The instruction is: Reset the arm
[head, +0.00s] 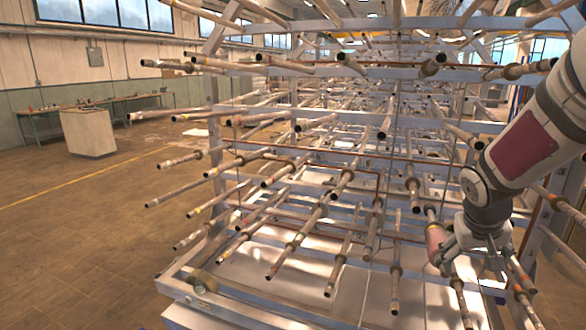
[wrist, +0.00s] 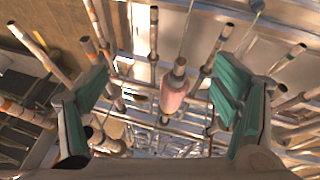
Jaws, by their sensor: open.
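My arm comes in from the right edge of the head view and hangs over the right front of a metal rack. My gripper (head: 482,268) points down among the rack's rods. In the wrist view my gripper (wrist: 160,85) is open, with its two green-padded fingers wide apart. A pink sleeve with a dark tip (wrist: 174,92) shows between the fingers, apart from both. It also shows in the head view as a pink sleeve (head: 435,243) just left of the gripper. Its far end is hidden.
The metal rack (head: 250,291) carries many jutting rods, several close around my gripper and forearm. A pale cabinet (head: 88,132) and a workbench (head: 135,100) stand at the left. The brown floor (head: 80,235) at the left is clear.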

